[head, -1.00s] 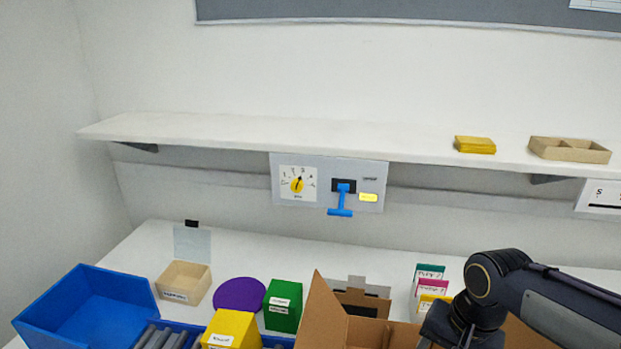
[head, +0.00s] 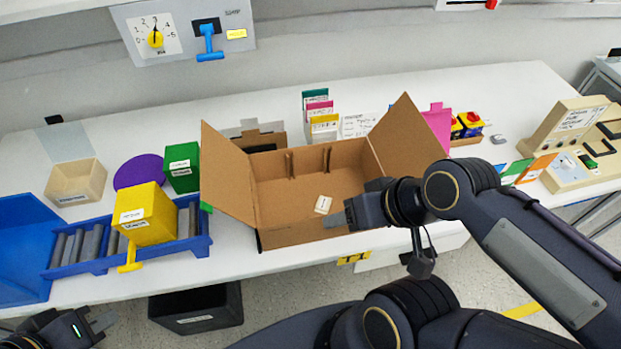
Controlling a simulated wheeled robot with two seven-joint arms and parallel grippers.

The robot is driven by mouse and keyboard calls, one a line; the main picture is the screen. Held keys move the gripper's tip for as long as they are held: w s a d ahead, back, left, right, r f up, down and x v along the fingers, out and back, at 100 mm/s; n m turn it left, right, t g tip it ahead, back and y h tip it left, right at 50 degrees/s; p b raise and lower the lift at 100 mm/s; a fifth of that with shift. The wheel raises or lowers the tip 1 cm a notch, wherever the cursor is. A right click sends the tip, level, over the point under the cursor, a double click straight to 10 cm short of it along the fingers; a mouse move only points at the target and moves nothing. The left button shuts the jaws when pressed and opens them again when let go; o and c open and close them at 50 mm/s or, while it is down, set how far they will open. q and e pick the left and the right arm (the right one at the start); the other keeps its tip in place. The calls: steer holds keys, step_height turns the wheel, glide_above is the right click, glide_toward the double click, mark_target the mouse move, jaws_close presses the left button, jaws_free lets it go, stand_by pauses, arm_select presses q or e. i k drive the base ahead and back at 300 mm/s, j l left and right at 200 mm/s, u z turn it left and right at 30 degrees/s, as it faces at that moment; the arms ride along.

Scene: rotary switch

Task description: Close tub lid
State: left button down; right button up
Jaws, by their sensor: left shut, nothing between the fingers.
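The tub is a small beige open box (head: 75,184) with a label on its front, at the left of the table. Its clear grey lid (head: 65,141) stands raised behind it, with a dark tab on top, so the tub is open. My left gripper (head: 98,325) is at the lower left corner, in front of the table and well short of the tub. It is shut and empty. My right gripper (head: 337,216) is over the front of the cardboard box, far right of the tub; its finger gap cannot be made out.
A blue bin (head: 22,250) is left of the tub. A blue tray (head: 195,243) with a yellow box (head: 146,214) stands in front. A purple disc (head: 138,171) and a green box (head: 182,168) are to its right. An open cardboard box (head: 300,195) fills the middle.

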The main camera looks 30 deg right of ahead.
mark_target(56, 119)
steer(key=i+j+z, duration=0.15)
steer(key=j, duration=0.55)
steer(key=i+j+z, duration=0.15)
steer(key=j, duration=0.55)
steer(key=j+z, duration=0.15)
steer(key=j, duration=0.55)
steer(key=i, duration=0.05)
